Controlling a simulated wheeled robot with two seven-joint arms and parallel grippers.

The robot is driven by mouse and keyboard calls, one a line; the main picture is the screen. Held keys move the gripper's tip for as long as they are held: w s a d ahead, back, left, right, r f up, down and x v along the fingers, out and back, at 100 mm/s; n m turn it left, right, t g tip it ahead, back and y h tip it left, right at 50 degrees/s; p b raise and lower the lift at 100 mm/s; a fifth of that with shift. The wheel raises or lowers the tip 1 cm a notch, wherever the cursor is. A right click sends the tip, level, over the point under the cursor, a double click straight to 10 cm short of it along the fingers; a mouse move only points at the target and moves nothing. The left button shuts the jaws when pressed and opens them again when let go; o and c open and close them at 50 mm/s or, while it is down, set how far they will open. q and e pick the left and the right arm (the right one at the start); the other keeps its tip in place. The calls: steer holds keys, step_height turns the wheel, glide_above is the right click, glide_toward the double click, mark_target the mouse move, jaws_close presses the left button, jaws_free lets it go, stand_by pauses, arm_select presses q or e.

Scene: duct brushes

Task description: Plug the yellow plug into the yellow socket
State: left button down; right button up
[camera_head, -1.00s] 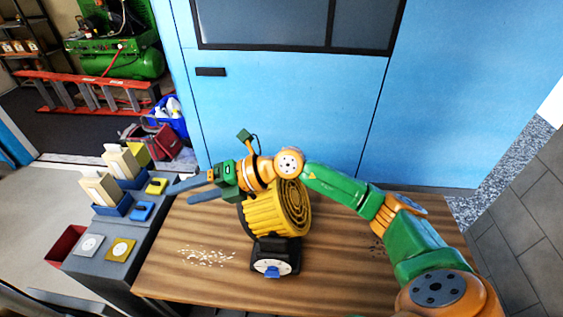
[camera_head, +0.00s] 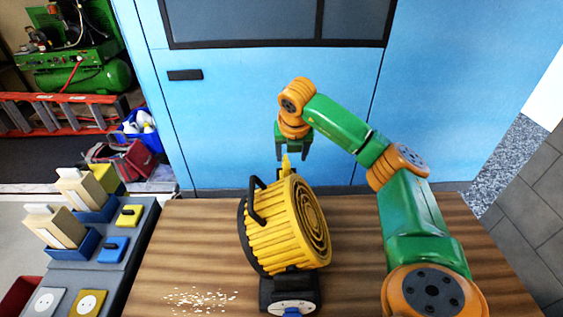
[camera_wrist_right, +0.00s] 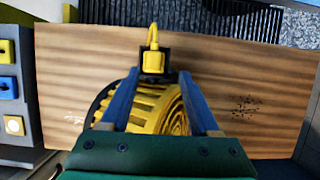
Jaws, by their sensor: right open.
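The yellow plug (camera_head: 285,166), with a short cord, is at the far side of the yellow ribbed drum; it also shows in the right wrist view (camera_wrist_right: 153,61) against a black block. My right gripper (camera_head: 292,156) is open and empty, pointing down behind the drum near the plug. In the right wrist view its fingers (camera_wrist_right: 158,77) lie either side of the plug's line, the plug slightly beyond the tips and left of centre. Contact cannot be told. The yellow socket (camera_head: 88,304), a yellow plate with a round white face, is at lower left. My left gripper is out of view.
The yellow drum (camera_head: 288,228) with a black handle stands on the wooden table (camera_head: 185,245). A blue plug (camera_head: 291,312) is at its base front. The grey side bench holds a white socket (camera_head: 46,301), blue (camera_head: 113,249) and yellow (camera_head: 129,215) blocks, and boxes. Pale bits (camera_head: 200,299) lie on the table.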

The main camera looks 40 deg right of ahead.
mark_target(287, 164)
steer(key=shift+x, duration=1)
steer(key=shift+w+a+p, duration=0.1)
steer(key=shift+p, duration=0.25)
steer(key=x, duration=0.1)
steer(key=p+x, duration=0.1)
steer(key=x, duration=0.3)
steer(key=shift+w+a+f, duration=0.1)
steer(key=shift+w+a, duration=0.15)
jaws_close()
